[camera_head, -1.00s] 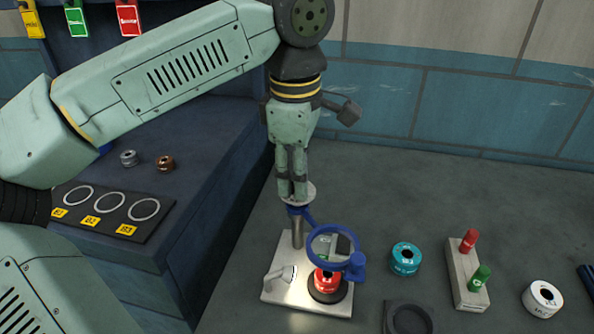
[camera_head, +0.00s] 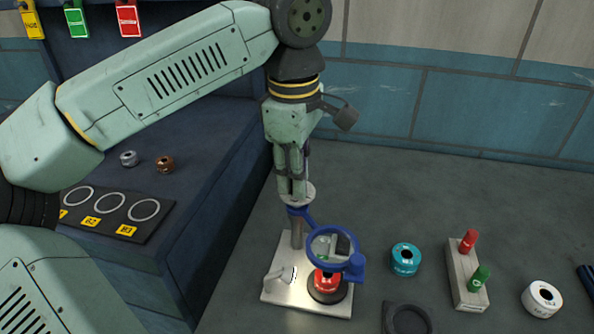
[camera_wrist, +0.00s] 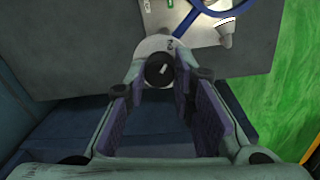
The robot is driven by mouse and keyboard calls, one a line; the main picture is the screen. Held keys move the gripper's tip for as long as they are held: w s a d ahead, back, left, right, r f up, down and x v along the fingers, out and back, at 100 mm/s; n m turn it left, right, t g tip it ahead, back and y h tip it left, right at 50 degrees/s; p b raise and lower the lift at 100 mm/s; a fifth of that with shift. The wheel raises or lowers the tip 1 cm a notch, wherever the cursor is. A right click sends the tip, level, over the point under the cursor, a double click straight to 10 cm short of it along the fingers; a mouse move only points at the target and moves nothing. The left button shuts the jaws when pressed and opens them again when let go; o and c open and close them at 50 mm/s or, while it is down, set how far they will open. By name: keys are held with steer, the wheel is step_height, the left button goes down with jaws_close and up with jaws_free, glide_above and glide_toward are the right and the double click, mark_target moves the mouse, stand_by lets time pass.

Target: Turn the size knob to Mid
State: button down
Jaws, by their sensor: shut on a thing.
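A black knob (camera_wrist: 160,70) with a white pointer mark sits on a pale round dial plate (camera_wrist: 168,43) in the wrist view. Part of a dark marking shows on the plate, but I cannot read the knob's setting. In the head view the dial plate (camera_head: 301,194) tops the metal post of a small stand. My gripper (camera_head: 293,190) points down over it, shut on the knob, with one finger on each side in the wrist view (camera_wrist: 160,76). The fingers hide the knob in the head view.
Below the dial, a blue ring magnifier (camera_head: 314,232) reaches over a red drum (camera_head: 327,281) on the white base plate (camera_head: 285,290). To the right stand a teal drum (camera_head: 405,259), a block with red and green pegs (camera_head: 464,278) and a white drum (camera_head: 542,298).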

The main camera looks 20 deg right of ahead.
steer(key=m, duration=1)
steer(key=shift+g, duration=0.3)
stand_by(0.4)
steer(key=c, duration=1.3)
jaws_free()
steer(key=shift+w, duration=0.1)
steer(key=shift+c, duration=0.2)
steer(key=shift+r, duration=0.1)
step_height(320, 180, up, 12)
steer(key=shift+a, duration=0.4)
